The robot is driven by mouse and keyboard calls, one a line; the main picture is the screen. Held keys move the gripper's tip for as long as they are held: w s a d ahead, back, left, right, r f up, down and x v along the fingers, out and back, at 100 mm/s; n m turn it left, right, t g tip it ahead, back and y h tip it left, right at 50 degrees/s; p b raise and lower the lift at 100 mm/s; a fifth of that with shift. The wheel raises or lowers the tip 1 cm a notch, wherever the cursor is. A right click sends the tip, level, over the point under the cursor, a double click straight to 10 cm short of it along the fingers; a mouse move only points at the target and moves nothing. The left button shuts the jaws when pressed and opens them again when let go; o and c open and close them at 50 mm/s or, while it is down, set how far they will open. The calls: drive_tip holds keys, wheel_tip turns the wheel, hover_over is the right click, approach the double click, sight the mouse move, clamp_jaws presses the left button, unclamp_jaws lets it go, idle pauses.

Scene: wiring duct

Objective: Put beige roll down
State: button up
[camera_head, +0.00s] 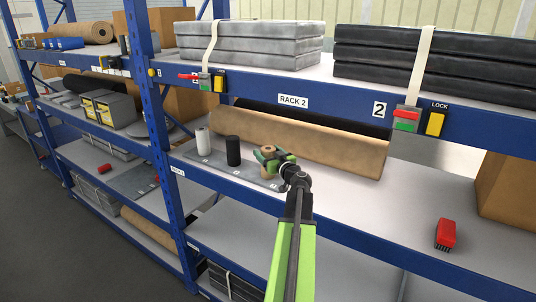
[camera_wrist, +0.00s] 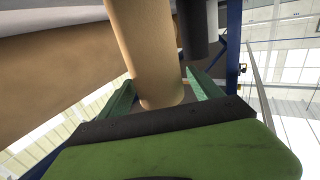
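The beige roll (camera_head: 267,172) is upright at the right end of a grey mat (camera_head: 218,165) on the middle shelf. It also fills the middle of the wrist view (camera_wrist: 153,60).
A long brown roll (camera_head: 300,140) lies behind the mat. A red brush (camera_head: 445,234) lies on the shelf (camera_head: 380,215) at right, near a cardboard box (camera_head: 508,188). The blue upper beam (camera_head: 330,103) runs above. The shelf between mat and brush is clear.

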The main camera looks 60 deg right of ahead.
drive_tip(key=shift+r+p, duration=0.3)
drive_tip(key=shift+r, duration=0.05)
drive_tip(key=shift+s+a+r, duration=0.15)
drive_tip(key=shift+s+r, duration=0.05)
drive_tip(key=shift+s, duration=0.05)
drive_tip(key=v, duration=1.1)
drive_tip(key=shift+s, duration=0.2)
drive_tip(key=shift+a+f, duration=0.1)
drive_tip(key=shift+f, duration=0.05)
